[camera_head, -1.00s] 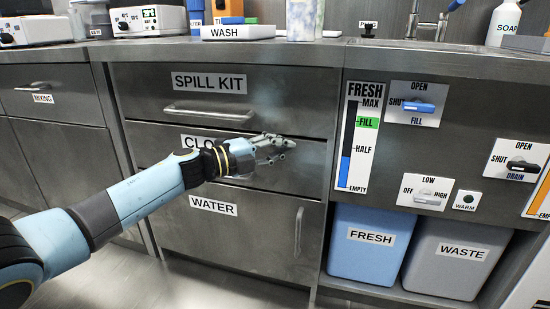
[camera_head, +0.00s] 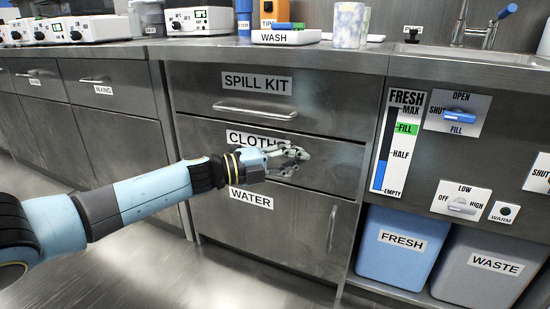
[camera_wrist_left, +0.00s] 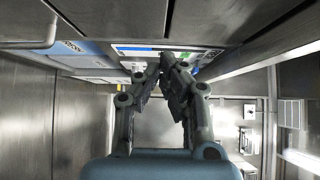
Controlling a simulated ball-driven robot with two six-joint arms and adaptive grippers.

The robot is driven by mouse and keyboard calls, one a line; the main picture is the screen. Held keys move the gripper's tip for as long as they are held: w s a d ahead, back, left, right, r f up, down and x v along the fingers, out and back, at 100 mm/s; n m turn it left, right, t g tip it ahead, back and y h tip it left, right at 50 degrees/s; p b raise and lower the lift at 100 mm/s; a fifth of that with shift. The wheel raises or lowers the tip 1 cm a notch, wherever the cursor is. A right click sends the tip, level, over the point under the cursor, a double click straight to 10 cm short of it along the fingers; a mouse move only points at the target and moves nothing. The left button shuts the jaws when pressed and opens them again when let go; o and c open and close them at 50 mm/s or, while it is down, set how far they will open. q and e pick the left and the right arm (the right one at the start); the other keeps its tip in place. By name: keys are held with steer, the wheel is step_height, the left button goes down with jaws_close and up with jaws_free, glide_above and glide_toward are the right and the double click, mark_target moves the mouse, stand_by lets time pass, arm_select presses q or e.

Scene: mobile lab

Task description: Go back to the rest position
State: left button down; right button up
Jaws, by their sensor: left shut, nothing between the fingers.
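My left arm reaches in from the left in the head view. Its gripper (camera_head: 297,162) is shut and empty, in front of the drawer marked CLOTHS (camera_head: 335,165), whose label it partly hides. I cannot tell whether it touches the drawer front. In the left wrist view the two fingers (camera_wrist_left: 164,72) meet at their tips with nothing between them. My right gripper is in neither view.
Above is the SPILL KIT drawer (camera_head: 300,92) with a bar handle; below is the WATER door (camera_head: 285,235). FRESH (camera_head: 388,268) and WASTE (camera_head: 480,285) bins stand at lower right. The counter (camera_head: 340,55) holds a WASH tray (camera_head: 286,37). Floor (camera_head: 170,270) shows free at lower left.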

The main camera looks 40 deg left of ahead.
arm_select(q)
steer(key=p+v, duration=0.1)
steer(key=v, duration=0.4)
steer(key=shift+d, duration=0.1)
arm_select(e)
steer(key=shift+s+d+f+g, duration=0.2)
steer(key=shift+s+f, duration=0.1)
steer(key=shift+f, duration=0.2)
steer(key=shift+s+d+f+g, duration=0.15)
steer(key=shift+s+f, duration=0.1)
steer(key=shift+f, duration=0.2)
